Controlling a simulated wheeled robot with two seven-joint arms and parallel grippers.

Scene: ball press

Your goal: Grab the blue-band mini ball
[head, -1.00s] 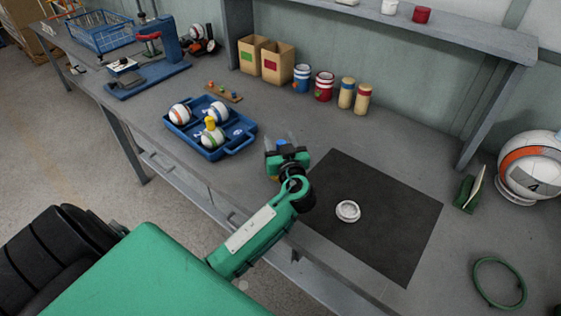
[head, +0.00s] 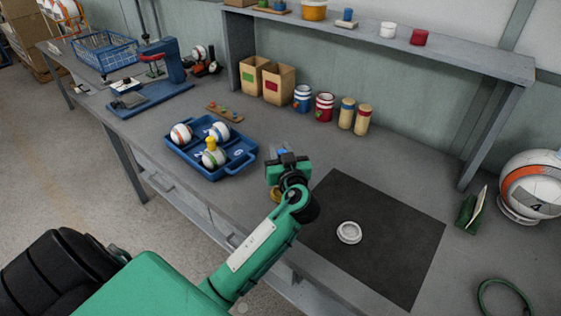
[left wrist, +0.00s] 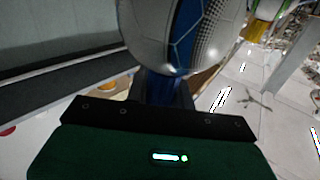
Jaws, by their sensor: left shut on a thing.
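A white ball with a blue band (left wrist: 182,35) fills the upper middle of the left wrist view, close in front of my left gripper, its top cut off. My left gripper (head: 284,158) is over the bench, right of the blue tray, and is shut on this ball. In the head view the gripper hides most of what it holds; only a small blue patch shows at its far end. A white ball with blue markings (head: 219,131) also sits in the blue tray (head: 240,167). My right gripper is not in view.
A dark mat (head: 385,225) carries a white ring (head: 349,232). Boxes and cans line the back. A large ball (head: 530,185) stands at right.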

